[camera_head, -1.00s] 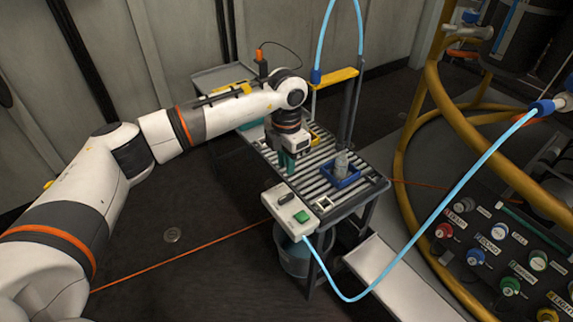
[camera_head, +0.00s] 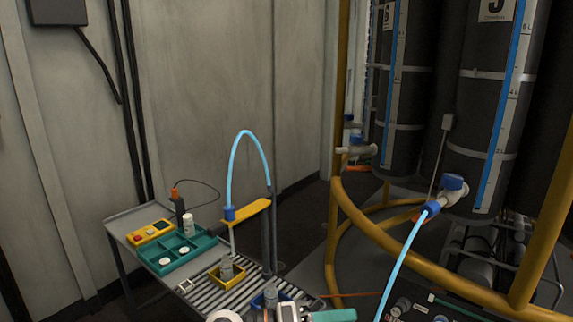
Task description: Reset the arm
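My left gripper (camera_head: 335,315) shows at the bottom edge, with its teal fingers pointing right. Only its top part is in the picture, so I cannot tell whether it is open or shut. It is at the near end of the roller table (camera_head: 228,292), close to a blue tray (camera_head: 262,300) that is partly hidden by my wrist. My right gripper is out of view.
A teal tray (camera_head: 180,252) with white pieces and a yellow control box (camera_head: 151,232) stand at the far left. A blue hose (camera_head: 402,262) and yellow pipe frame (camera_head: 400,247) are on the right.

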